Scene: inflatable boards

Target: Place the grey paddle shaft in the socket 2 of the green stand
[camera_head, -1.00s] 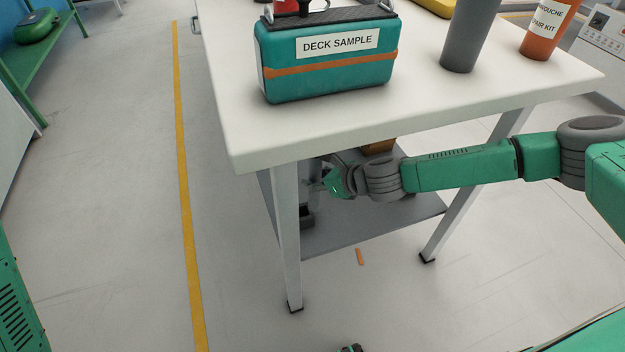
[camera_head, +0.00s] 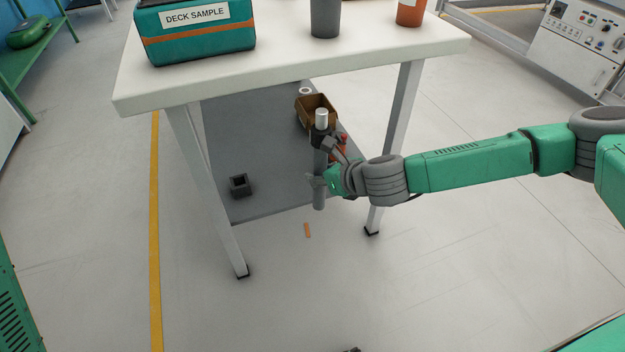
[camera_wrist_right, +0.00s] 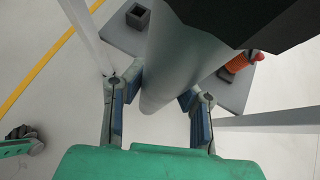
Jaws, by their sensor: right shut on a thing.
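My right gripper (camera_head: 320,178) is shut on the grey paddle shaft (camera_head: 319,196). The shaft is a grey cylinder with a black collar and a white top end, held nearly upright in front of the table's lower shelf. In the right wrist view the shaft (camera_wrist_right: 175,75) lies between the blue-padded fingers (camera_wrist_right: 156,112), a black part above it. I cannot make out a green stand or its sockets. A small green and dark grey part (camera_wrist_right: 20,143) at the left of the wrist view may be my left gripper; its jaws are unclear.
A white table (camera_head: 290,70) carries a teal DECK SAMPLE case (camera_head: 195,38), a grey cylinder (camera_head: 325,18) and an orange container (camera_head: 411,12). On its grey lower shelf (camera_head: 265,150) are a brown bin (camera_head: 303,103) and a dark square block (camera_head: 239,186).

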